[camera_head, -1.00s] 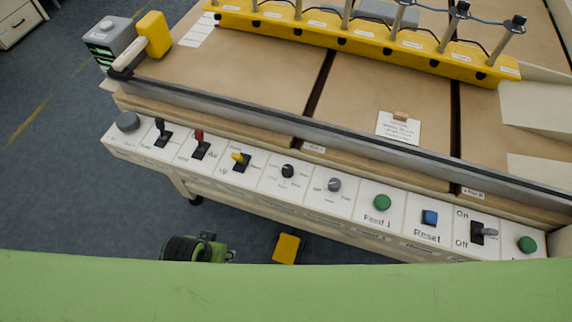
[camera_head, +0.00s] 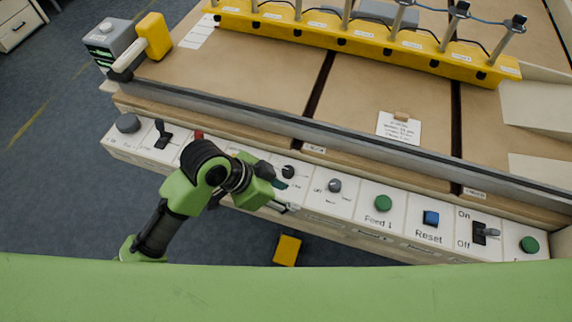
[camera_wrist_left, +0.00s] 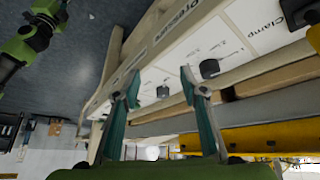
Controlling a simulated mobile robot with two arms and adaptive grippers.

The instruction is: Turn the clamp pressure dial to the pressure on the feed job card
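The black pressure dial (camera_head: 288,171) sits on the white control panel (camera_head: 342,204), between the clamp switch and a grey dial (camera_head: 335,186). A white card (camera_head: 399,127) with a tan clip lies on the brown table top; its writing is too small to read. My left gripper (camera_head: 283,195) is at the panel front, just beside the black dial, partly covering its label. In the left wrist view my left gripper (camera_wrist_left: 160,82) has its teal fingers spread and empty. A dark dial (camera_wrist_left: 209,68) shows just beyond the right finger, apparently the pressure dial. My right gripper is not visible.
Right are a green Feed button (camera_head: 383,203), a blue Reset button (camera_head: 430,218) and an On/Off switch (camera_head: 485,232). A metal rail runs behind the panel.

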